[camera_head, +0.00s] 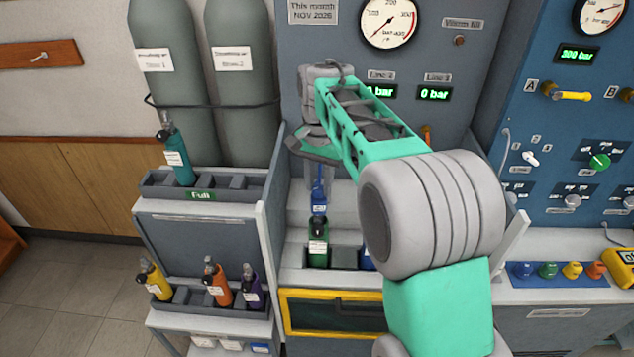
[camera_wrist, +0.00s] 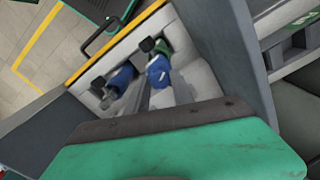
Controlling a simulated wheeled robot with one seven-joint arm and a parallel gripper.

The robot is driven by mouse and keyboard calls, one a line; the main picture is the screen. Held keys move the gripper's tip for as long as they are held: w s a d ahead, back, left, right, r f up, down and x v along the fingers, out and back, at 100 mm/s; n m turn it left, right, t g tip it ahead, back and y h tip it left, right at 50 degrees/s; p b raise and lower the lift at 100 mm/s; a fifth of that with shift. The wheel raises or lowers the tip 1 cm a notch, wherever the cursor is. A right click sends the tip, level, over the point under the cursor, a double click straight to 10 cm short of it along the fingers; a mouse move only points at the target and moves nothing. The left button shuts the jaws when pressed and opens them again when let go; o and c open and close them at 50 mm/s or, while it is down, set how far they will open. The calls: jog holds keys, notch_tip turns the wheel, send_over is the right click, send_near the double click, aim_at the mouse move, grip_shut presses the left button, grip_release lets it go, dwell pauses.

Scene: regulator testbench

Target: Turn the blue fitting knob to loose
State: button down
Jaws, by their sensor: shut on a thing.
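A yellow-framed drawer (camera_head: 335,312) lies below the bay. A rack with small bottles (camera_head: 205,310) and two tall grey cylinders (camera_head: 235,110) stand at the left. A blue panel with knobs (camera_head: 575,130) is at the right. Panel displays (camera_head: 435,94) read 0 bar.

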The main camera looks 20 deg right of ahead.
aim_at(319, 187)
dwell(0.7)
jog(key=c, duration=1.1)
grip_release()
jog(key=shift+r, duration=0.1)
notch_tip(319, 187, up, 8)
jog(key=shift+f+b, duration=0.15)
jog(key=shift+b, duration=0.15)
